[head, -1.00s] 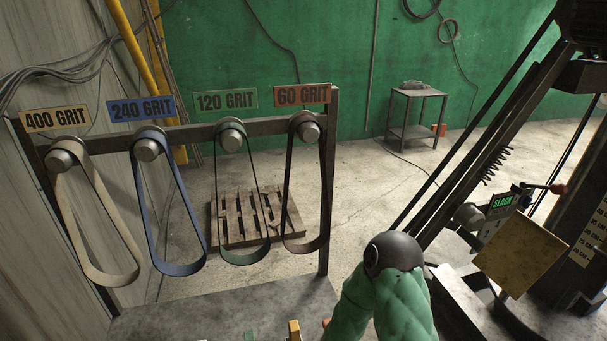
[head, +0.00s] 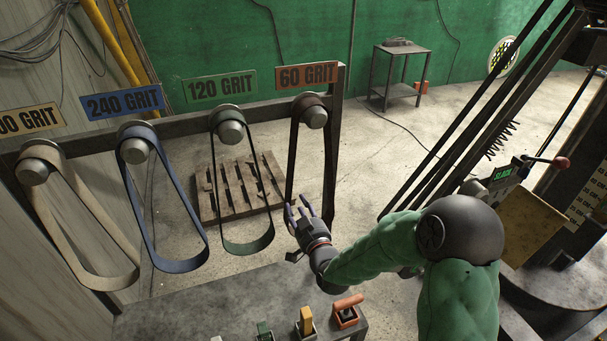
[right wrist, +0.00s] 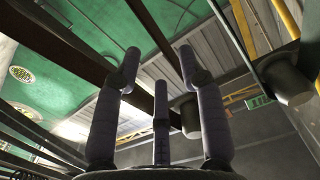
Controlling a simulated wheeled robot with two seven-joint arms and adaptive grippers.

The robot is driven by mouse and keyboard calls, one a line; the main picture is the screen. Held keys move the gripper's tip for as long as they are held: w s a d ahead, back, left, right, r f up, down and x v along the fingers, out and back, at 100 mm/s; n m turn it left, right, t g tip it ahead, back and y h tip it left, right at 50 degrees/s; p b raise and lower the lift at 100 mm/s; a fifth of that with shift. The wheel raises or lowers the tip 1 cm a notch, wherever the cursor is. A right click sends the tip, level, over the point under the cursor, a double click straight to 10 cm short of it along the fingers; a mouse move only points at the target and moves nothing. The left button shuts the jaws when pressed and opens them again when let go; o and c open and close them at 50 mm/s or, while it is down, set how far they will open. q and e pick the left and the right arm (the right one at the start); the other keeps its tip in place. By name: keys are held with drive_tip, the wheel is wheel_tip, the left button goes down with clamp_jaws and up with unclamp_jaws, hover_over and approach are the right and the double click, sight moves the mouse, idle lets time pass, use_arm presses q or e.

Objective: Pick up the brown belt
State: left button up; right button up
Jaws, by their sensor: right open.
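The brown belt (head: 293,155) hangs in a long loop from the roller under the 60 GRIT sign, at the right end of the rack in the head view. My right gripper (head: 303,213) is at the belt's lower end, fingers pointing up, and hides its bottom curve. Its fingers (right wrist: 161,90) are spread apart in the right wrist view, with dark strips and a roller (right wrist: 190,115) beyond them. I cannot tell whether a finger touches the belt. My left gripper is out of view.
The green belt (head: 249,246), blue belt (head: 150,190) and tan belt (head: 75,225) hang to the left on the same rack. The rack's post (head: 336,150) stands close right of the brown belt. The grinding machine (head: 500,140) stands at right.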

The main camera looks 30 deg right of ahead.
sight(290, 184)
drive_tip(key=x, duration=0.5)
drive_tip(key=shift+d, duration=0.15)
drive_tip(key=shift+d+p+x, duration=0.15)
drive_tip(key=shift+p+x, duration=0.25)
drive_tip(key=shift+x, duration=0.9)
drive_tip(key=shift+d+p+x, duration=0.15)
drive_tip(key=shift+p+x, duration=0.2)
drive_tip(key=shift+x, duration=0.95)
drive_tip(key=shift+r, duration=0.2)
clamp_jaws()
